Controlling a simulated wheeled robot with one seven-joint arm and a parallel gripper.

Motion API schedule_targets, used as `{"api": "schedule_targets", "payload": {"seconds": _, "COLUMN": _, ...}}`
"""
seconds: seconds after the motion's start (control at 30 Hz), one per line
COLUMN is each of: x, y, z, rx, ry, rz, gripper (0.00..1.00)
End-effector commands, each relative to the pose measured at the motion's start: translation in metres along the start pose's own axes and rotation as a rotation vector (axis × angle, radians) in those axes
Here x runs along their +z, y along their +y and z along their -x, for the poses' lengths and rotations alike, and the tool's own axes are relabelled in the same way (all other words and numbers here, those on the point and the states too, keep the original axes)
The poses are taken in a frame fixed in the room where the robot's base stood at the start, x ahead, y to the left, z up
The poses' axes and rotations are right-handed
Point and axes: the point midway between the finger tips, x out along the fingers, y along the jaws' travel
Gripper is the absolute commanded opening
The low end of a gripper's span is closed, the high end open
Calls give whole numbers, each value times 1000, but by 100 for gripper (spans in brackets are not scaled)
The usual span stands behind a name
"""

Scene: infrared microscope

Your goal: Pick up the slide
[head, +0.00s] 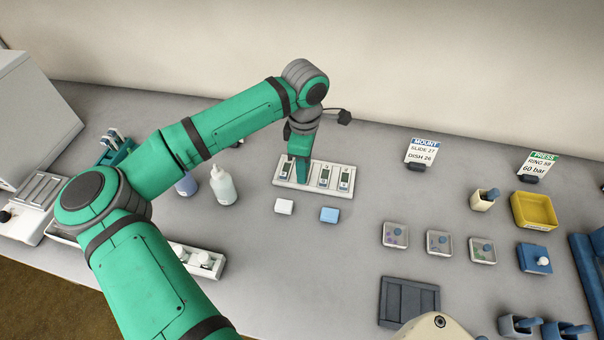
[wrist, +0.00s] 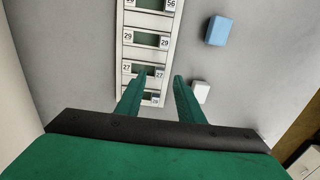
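A white slide tray (head: 318,187) lies on the bench and holds several dark slides with numbered white labels. In the wrist view the tray (wrist: 122,50) runs down the picture, with rows labelled 56, 29 and 27. The slide labelled 27 (wrist: 143,69) is just beyond my fingertips. Below it, another slot is partly hidden by my left finger. My gripper (wrist: 159,78) is open, its two fingers apart and empty, pointing down over this end of the tray. In the head view my gripper (head: 302,178) covers part of the tray; contact cannot be told.
A white block (head: 284,207) and a blue block (head: 329,215) lie in front of the tray. Bottles (head: 222,186) stand to its left. A sign (head: 422,151) reads MOUNT, SLIDE 27, DISH 26. Several lidded dishes (head: 395,235) and a yellow bin (head: 533,211) are at right.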

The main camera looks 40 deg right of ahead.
Motion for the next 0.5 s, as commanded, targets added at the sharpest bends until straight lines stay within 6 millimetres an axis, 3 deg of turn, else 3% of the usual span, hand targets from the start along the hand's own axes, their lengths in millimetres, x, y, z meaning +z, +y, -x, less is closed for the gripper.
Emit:
{"api": "schedule_targets", "payload": {"seconds": 0.2, "x": -1, "y": -1, "z": -28, "rx": -1, "ry": -2, "rz": 0, "gripper": 34}}
{"api": "schedule_targets", "payload": {"seconds": 0.5, "x": -5, "y": -2, "z": -33, "rx": 1, "ry": 1, "rz": 7, "gripper": 34}}
